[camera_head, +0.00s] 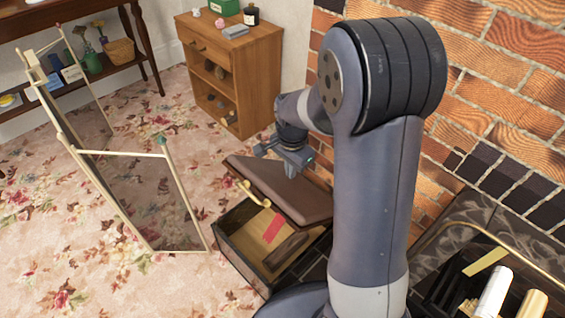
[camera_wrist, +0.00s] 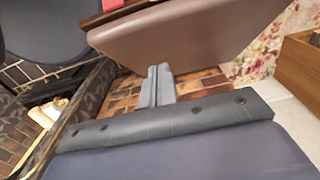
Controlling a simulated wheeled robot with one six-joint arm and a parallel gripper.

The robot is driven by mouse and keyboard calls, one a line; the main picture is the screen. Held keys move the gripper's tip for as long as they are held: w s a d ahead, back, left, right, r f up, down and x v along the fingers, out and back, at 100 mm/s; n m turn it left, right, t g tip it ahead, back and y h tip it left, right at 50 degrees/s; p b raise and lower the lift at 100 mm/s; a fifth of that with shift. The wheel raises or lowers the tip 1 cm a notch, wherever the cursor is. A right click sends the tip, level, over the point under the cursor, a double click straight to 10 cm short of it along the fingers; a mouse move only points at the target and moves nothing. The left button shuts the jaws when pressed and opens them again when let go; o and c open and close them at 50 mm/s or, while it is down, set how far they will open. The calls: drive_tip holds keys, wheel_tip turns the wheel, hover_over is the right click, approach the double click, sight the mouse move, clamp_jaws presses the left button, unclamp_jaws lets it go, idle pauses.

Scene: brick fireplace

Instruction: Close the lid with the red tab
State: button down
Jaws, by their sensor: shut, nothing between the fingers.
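A low box (camera_head: 236,258) with a dark rim stands on the floor beside the brick hearth. Its brown padded lid (camera_head: 285,190) is raised and tilted over the opening, so the inside still shows. A red tab (camera_head: 272,228) shows just below the lid, in front of the pale wooden interior. In the wrist view the lid (camera_wrist: 175,38) spans the top, and a red patch (camera_wrist: 113,4) is cut by the top edge. My gripper (camera_head: 293,172) is at the lid's far side, shut and empty. Its fingers (camera_wrist: 153,70) point at the lid's brown face; I cannot tell whether they touch.
A folding screen (camera_head: 150,154) with cream posts stands left of the box. A wooden cabinet (camera_head: 263,65) is behind, with small items on top. The brick wall (camera_head: 500,60) and dark hearth are on the right. Flowered carpet (camera_head: 45,210) is open at the left.

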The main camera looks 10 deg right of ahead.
drive_tip(key=b, duration=0.1)
hover_over(282, 195)
drive_tip(key=d, duration=0.1)
drive_tip(key=f, duration=0.4)
drive_tip(key=shift+w+f, duration=0.2)
drive_tip(key=shift+f, duration=0.1)
drive_tip(key=shift+s+a+f+b, duration=0.3)
drive_tip(key=shift+a+f, duration=0.15)
drive_tip(key=shift+f, duration=0.1)
drive_tip(key=shift+a, duration=0.1)
